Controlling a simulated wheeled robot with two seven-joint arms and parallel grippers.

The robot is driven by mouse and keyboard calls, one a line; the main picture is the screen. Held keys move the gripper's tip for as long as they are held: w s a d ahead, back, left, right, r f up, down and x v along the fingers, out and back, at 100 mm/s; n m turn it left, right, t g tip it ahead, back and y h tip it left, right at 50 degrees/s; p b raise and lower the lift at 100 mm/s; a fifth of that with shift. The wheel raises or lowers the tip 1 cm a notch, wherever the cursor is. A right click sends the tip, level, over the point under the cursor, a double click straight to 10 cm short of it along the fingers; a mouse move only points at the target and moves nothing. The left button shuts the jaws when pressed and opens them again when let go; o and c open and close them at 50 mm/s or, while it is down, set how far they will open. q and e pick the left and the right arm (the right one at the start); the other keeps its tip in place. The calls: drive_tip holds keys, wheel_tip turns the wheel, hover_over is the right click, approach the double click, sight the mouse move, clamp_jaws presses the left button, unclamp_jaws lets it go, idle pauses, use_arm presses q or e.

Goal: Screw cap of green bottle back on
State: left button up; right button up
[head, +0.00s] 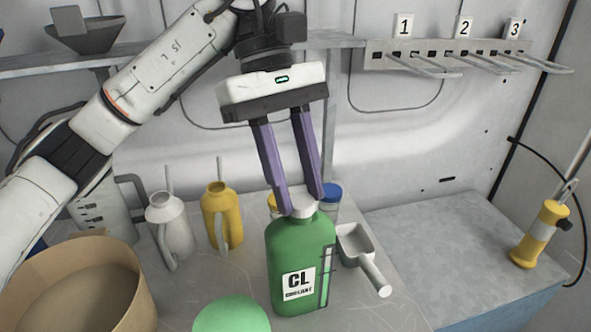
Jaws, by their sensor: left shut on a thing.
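The green bottle (303,248) with a "CL" label stands upright on the workbench in the middle of the head view. Its white cap (303,209) is at the bottle's mouth. My left gripper (303,207) reaches down from above, its two purple fingers shut on the cap. I cannot tell how far the cap is seated on the neck. My right gripper is not in view.
A grey scoop (362,252) lies right of the bottle. Behind are a yellow can (222,212), a grey can (170,225) and a blue-lidded container (329,194). A cardboard drum (143,285) and a green round object (231,316) are in front. The right bench (450,240) is mostly clear.

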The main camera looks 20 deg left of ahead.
use_arm(q)
drive_tip(key=shift+m, duration=0.7)
drive_tip(key=m, duration=0.2)
drive_tip(key=m+g+y, duration=0.1)
drive_tip(key=shift+w+d+m+y, duration=0.1)
drive_tip(key=shift+w+m+y, duration=0.05)
drive_tip(key=shift+m+y, duration=0.2)
drive_tip(key=shift+m+g, duration=0.3)
drive_tip(key=shift+m, duration=0.35)
drive_tip(key=m+y, duration=0.1)
drive_tip(key=m, duration=0.2)
drive_tip(key=shift+d+m+y, duration=0.2)
drive_tip(key=shift+m+y, duration=0.1)
drive_tip(key=shift+y, duration=0.05)
drive_tip(key=shift+f+m+y, duration=0.1)
drive_tip(key=shift+m+y, duration=0.2)
drive_tip(key=shift+m, duration=0.5)
